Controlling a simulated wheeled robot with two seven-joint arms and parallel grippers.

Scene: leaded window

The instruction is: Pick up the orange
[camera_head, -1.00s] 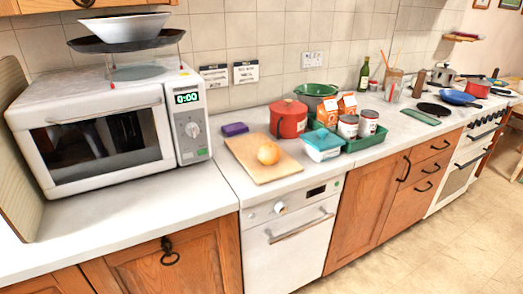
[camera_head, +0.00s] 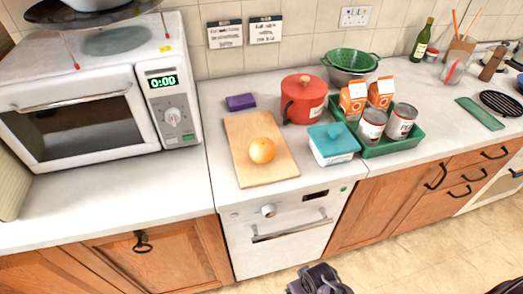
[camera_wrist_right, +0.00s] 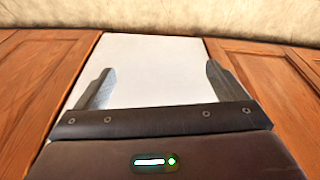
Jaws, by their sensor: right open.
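The orange (camera_head: 262,150) rests on a wooden cutting board (camera_head: 247,177) on the white counter, right of the microwave. My right gripper shows in the right wrist view (camera_wrist_right: 160,85), its two fingers wide apart with nothing between them. It faces the white appliance front (camera_wrist_right: 150,62) between wooden cabinet doors, away from the orange. In the head view a dark part of my own arm shows at the bottom edge. My left gripper is in neither view.
A white microwave (camera_head: 90,100) stands left. Behind and right of the board are a purple block (camera_head: 241,102), red pot (camera_head: 303,98), teal-lidded tub (camera_head: 333,145) and green tray (camera_head: 392,147) with cans and cartons. The counter's front left is clear.

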